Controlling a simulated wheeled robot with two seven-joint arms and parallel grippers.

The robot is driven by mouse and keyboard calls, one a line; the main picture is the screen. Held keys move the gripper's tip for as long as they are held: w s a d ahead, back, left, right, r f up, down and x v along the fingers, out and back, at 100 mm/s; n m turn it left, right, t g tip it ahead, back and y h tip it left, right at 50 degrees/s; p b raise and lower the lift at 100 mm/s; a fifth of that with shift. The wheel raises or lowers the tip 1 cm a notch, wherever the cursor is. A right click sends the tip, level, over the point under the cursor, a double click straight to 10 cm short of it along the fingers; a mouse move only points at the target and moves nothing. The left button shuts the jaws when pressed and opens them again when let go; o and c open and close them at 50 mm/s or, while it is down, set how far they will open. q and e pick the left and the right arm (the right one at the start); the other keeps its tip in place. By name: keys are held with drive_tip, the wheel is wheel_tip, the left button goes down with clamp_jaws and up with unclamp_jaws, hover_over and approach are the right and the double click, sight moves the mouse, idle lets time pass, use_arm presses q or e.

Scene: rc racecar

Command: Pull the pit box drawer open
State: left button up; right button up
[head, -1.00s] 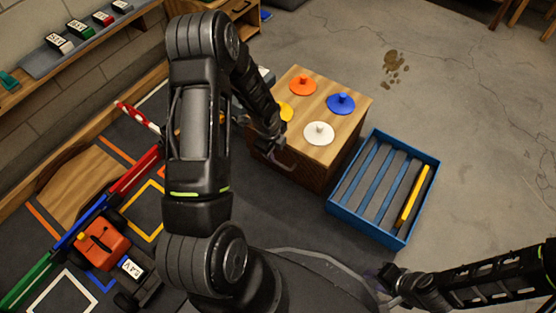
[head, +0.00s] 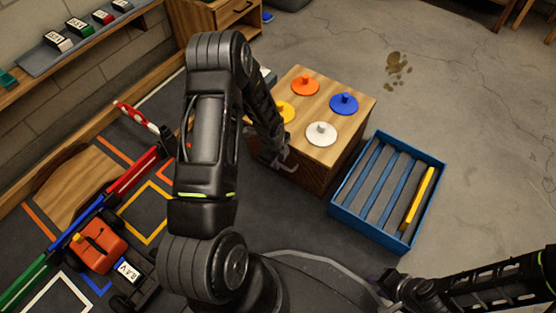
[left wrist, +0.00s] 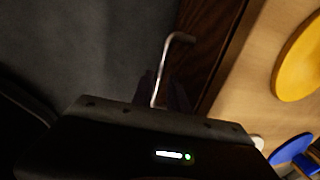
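The wooden pit box (head: 326,88) stands at the centre of the head view, with orange, yellow, blue and white knobbed discs on top. A bent metal handle (left wrist: 172,62) sits beside its dark wood front (left wrist: 213,50) in the left wrist view. My left gripper (head: 276,160) is at that front, near the handle. Its dark fingers (left wrist: 163,92) lie around the handle's near end, but shadow hides whether they grip it. The drawer's front is mostly hidden, and no drawer gap is clear. My right gripper (head: 388,282) is low at the right, apart from the box, its fingers unclear.
A blue slatted crate (head: 436,205) with a yellow bar stands right of the box. A red car (head: 100,246) and coloured rails are at lower left. A wooden cabinet (head: 205,18) stands behind.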

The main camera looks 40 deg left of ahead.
use_arm(q)
clamp_jaws()
idle(1.1)
